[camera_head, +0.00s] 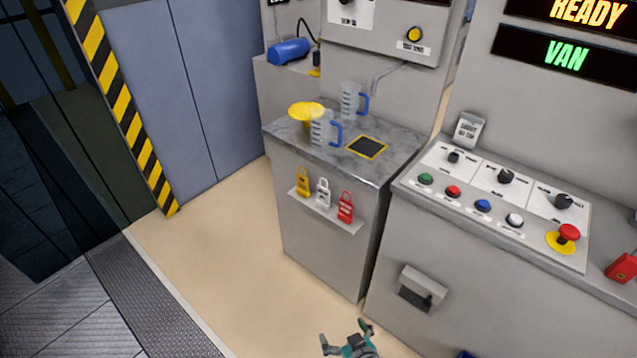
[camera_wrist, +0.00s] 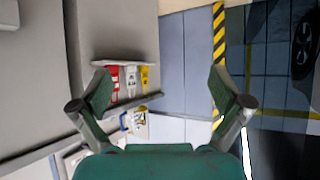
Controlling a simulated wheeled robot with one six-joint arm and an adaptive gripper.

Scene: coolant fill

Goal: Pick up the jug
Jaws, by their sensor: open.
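Two clear jugs with blue handles stand upright on the grey marbled counter (camera_head: 378,165). The nearer jug (camera_head: 322,130) is beside a yellow funnel-like thing (camera_head: 305,111); the other jug (camera_head: 350,101) stands further back. My gripper (camera_head: 346,331) is open and empty, low in front of the cabinet, well apart from both jugs. In the wrist view its two fingers (camera_wrist: 162,85) are spread wide with nothing between them. Beyond them a small blue-edged shape (camera_wrist: 126,121) shows, perhaps a jug, partly hidden.
Yellow, white and red padlock-shaped tags (camera_head: 323,194) hang on a small ledge on the cabinet front. A black pad with a yellow border (camera_head: 367,147) lies right of the jugs. A control console (camera_head: 500,200) stands at right. The beige floor (camera_head: 215,255) at left is clear.

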